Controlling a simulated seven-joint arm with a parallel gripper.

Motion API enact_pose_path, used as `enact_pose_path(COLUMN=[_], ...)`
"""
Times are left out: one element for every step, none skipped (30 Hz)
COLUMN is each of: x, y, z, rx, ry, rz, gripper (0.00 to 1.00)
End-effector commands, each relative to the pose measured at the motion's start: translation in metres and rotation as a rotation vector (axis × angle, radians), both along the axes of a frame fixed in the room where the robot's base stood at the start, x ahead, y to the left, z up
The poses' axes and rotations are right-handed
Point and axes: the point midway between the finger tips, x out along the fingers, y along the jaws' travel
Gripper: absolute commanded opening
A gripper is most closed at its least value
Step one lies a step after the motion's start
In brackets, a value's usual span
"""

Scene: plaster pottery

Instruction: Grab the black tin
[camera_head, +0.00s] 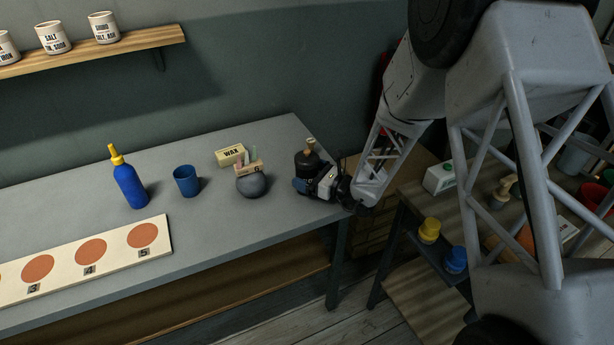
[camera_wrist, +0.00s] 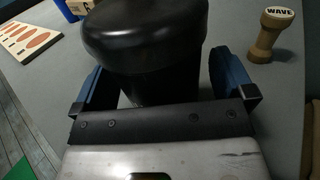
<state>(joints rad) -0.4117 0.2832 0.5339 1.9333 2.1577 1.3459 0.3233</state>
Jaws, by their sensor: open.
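The black tin (camera_head: 306,166) stands upright near the right end of the grey table in the head view. It fills the top middle of the wrist view (camera_wrist: 152,45), with a wide rounded lid over a narrower body. My gripper (camera_head: 312,186) is open, with its blue fingers (camera_wrist: 157,70) on either side of the tin's body. A gap shows between the body and the right finger; contact on the left is unclear. The tin's lower part is hidden behind the gripper.
A wooden stamp marked WAVE (camera_wrist: 266,38) stands close by.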

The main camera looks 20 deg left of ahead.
Motion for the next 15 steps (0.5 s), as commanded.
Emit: enact_pose_path(x=[0.0000,0.0000,0.0000,0.0000,0.0000,0.0000,0.0000,0.0000,0.0000,0.0000,0.0000,0.0000,0.0000,0.0000,0.0000], y=[-0.0001,-0.0001,-0.0001,-0.0001,-0.0001,-0.0002,-0.0002,-0.0002,-0.0002,-0.0002,-0.0002,-0.0002,-0.0002,-0.0002,-0.0002], z=[0.0000,0.0000,0.0001,0.0001,0.0001,0.0001,0.0001,0.0001,0.0001,0.0001,0.0001,0.0002,0.0002,0.0002,0.0002], rx=[0.000,0.000,0.000,0.000,0.000,0.000,0.000,0.000,0.000,0.000,0.000,0.000,0.000,0.000,0.000], ry=[0.000,0.000,0.000,0.000,0.000,0.000,0.000,0.000,0.000,0.000,0.000,0.000,0.000,0.000,0.000], rz=[0.000,0.000,0.000,0.000,0.000,0.000,0.000,0.000,0.000,0.000,0.000,0.000,0.000,0.000,0.000], gripper=[1.00,1.00,1.00,1.00,1.00,1.00,1.00,1.00,1.00,0.97,0.92,0.86,0.82,0.77,0.71])
